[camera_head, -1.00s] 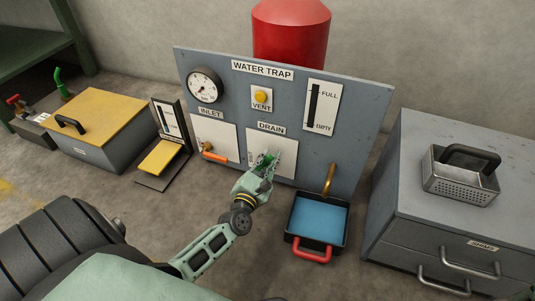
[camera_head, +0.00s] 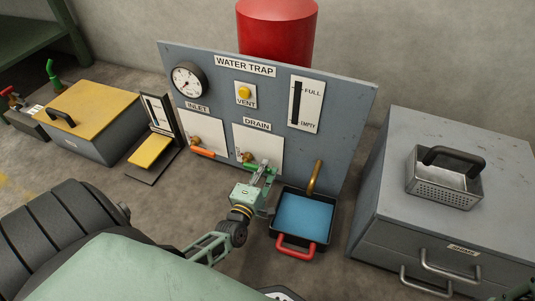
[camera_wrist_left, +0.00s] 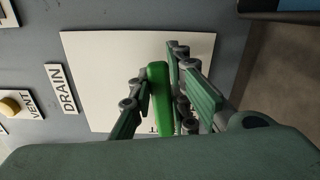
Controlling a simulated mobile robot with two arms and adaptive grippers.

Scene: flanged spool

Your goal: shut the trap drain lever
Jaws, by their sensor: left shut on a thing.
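The green drain lever (camera_head: 252,165) sits on the white plate under the DRAIN label (camera_head: 257,124). It points to the right from its pivot, sloping slightly down. My left gripper (camera_head: 266,169) is at the lever and covers part of it. In the left wrist view the green lever (camera_wrist_left: 159,95) lies between the two fingers of my left gripper (camera_wrist_left: 160,80), which are shut on it.
The orange inlet lever (camera_head: 203,153) is left of the drain plate. A brass spout (camera_head: 315,177) hangs over a black tray (camera_head: 331,222) of blue liquid with a red handle, close to my gripper's right. A grey drawer cabinet (camera_head: 385,165) stands at right.

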